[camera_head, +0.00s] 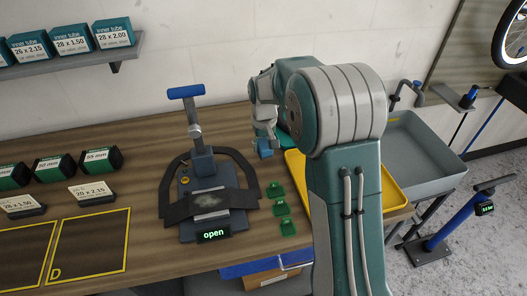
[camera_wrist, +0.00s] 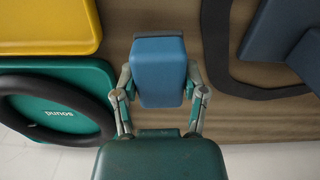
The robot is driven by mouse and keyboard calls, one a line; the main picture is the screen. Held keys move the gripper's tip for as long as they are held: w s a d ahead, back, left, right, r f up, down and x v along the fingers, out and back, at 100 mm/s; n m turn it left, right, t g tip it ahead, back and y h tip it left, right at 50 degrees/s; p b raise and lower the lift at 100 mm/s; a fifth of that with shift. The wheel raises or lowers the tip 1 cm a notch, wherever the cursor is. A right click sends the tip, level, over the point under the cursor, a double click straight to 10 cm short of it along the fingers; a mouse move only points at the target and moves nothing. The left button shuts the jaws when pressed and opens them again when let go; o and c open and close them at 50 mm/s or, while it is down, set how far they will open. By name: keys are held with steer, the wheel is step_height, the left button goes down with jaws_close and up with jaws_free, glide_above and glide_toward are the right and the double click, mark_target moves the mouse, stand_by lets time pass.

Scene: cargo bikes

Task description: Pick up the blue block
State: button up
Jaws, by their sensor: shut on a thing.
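The blue block (camera_head: 264,148) hangs below the end of my arm in the head view, between the clamp stand and the yellow tray. It also shows in the wrist view (camera_wrist: 159,65), upright in the picture. My gripper (camera_wrist: 160,82) is shut on it, with one grey finger against each side. The block appears to be held above the wooden bench and apart from it. My gripper is small and partly hidden by my arm in the head view.
A clamp stand (camera_head: 203,172) with a black strap and an "open" display stands left of the block. Several green pieces (camera_head: 280,208) lie beside it. A yellow tray (camera_head: 391,190) is behind my arm. Boxes (camera_head: 53,168) and yellow outlined areas (camera_head: 90,246) are at left.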

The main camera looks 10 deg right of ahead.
steer(key=s+a+r, duration=0.1)
steer(key=s+r, duration=0.8)
steer(key=s, duration=0.4)
steer(key=shift+s+a+r, duration=0.15)
steer(key=shift+s+r, duration=0.05)
steer(key=shift+s, duration=0.1)
steer(key=o, duration=0.5)
steer(key=c, duration=0.4)
steer(key=shift+o, duration=0.2)
